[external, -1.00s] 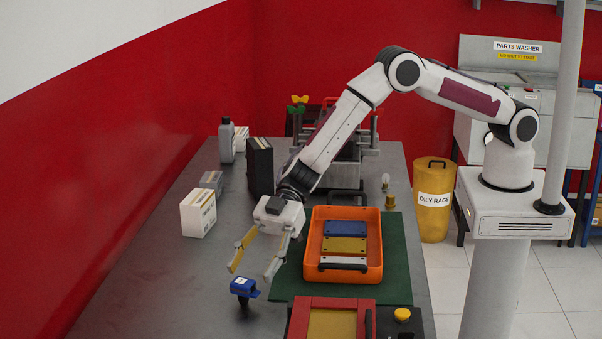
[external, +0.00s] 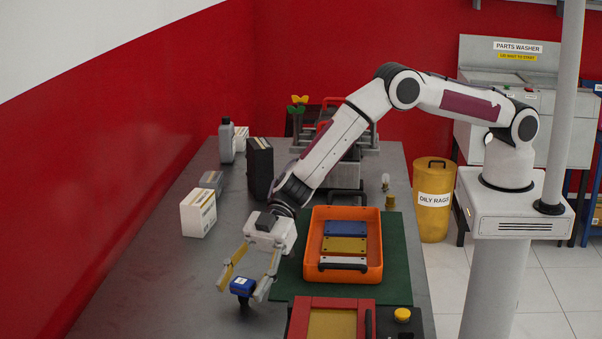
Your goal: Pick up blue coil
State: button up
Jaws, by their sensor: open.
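The blue coil (external: 242,286) is a small blue block with a white label on top and a dark part below it. It stands on the grey table, left of the green mat. My gripper (external: 240,290) is open and points down, with one finger to the left of the coil and the other close at its right side. The coil lies between the fingertips in the picture. Whether either finger touches it, I cannot tell.
An orange tray (external: 374,262) with blue, yellow and white plates sits on the green mat (external: 401,262), right of my gripper. A red-framed box (external: 301,320) is in front. White (external: 198,214) and black (external: 259,170) boxes stand farther back. The table's left front is clear.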

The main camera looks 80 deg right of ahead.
aim_at(237, 291)
dwell(0.3)
jog(key=c, duration=1.1)
jog(key=shift+o, duration=0.2)
jog(key=shift+r, duration=0.15)
jog(key=shift+r, duration=4.9)
